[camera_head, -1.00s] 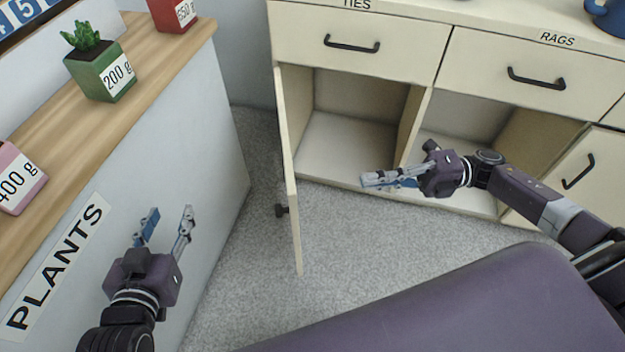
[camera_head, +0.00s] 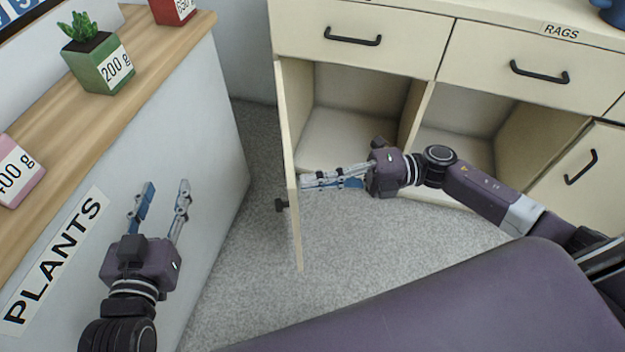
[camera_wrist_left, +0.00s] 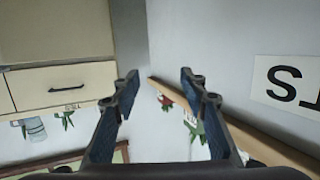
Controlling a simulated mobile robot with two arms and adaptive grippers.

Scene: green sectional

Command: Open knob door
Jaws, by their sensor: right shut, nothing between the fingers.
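The cream knob door (camera_head: 288,150) is swung open on the left side of the cabinet, seen nearly edge-on in the head view. Its dark knob (camera_head: 281,205) sticks out on the door's left face. My right gripper (camera_head: 303,184) is shut and empty. Its fingertips are at the door's inner face, opposite the knob; I cannot tell whether they touch. My left gripper (camera_head: 163,197) is open and empty, left of the door and close to the PLANTS counter. Its open fingers also show in the left wrist view (camera_wrist_left: 158,82).
The cabinet's open compartments (camera_head: 350,120) look empty. Closed drawers with black handles (camera_head: 352,37) sit above. The wooden-topped counter (camera_head: 160,75) holds a green potted plant (camera_head: 104,62) and weight blocks. Clear grey carpet (camera_head: 245,240) lies between the counter and the door.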

